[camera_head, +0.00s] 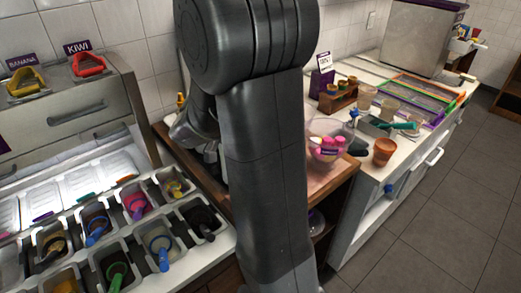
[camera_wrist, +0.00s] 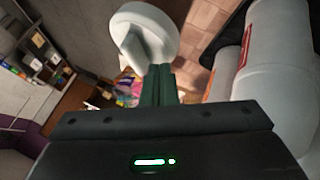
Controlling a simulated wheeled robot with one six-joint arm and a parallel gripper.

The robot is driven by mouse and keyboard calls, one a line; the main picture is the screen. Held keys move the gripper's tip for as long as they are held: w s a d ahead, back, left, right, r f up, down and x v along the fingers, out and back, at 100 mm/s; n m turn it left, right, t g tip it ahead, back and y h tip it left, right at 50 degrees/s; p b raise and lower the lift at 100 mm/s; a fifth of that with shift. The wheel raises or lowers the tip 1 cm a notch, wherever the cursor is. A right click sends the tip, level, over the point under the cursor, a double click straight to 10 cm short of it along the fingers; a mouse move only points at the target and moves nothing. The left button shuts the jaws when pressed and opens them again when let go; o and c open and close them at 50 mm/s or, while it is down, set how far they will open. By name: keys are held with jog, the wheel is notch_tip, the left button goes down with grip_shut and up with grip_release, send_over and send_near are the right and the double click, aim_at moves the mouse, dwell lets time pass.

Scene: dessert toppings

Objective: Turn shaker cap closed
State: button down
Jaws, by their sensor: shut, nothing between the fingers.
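In the wrist view, a white round piece with a raised ridge across it, which looks like the shaker cap (camera_wrist: 146,38), is just beyond my fingertips. My gripper (camera_wrist: 159,70) has its dark green fingers together with nothing between them. The tips are close below the ridge; I cannot tell whether they touch it. Large white cylinders (camera_wrist: 275,65) with red-orange labels stand close on the right; I cannot tell which one the cap belongs to. In the head view my arm hides my gripper and most of the area around the shaker.
In the head view, a bin rack (camera_head: 120,239) with coloured scoops is at left. A clear container (camera_head: 331,128) of pink and yellow items stands on the wooden counter (camera_head: 328,183). A brown cup (camera_head: 384,150) is on the white counter at right. The floor at right is clear.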

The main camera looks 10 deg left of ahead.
jog(key=shift+d, duration=0.4)
jog(key=shift+s, duration=0.1)
jog(key=shift+f, duration=0.1)
jog(key=shift+d+f+m+g+b, duration=0.15)
jog(key=shift+d+m+g+b, duration=0.25)
jog(key=shift+m+b, duration=0.3)
jog(key=shift+d+r+m+g+h, duration=0.1)
jog(key=shift+r+m+g+h, duration=0.15)
jog(key=shift+m, duration=0.25)
jog(key=shift+b, duration=0.3)
jog(key=shift+s+a, duration=0.3)
jog(key=shift+s, duration=0.25)
jog(key=b+v, duration=0.1)
jog(key=v, duration=1.2)
jog(key=shift+a+r, duration=0.25)
jog(key=shift+a, duration=0.05)
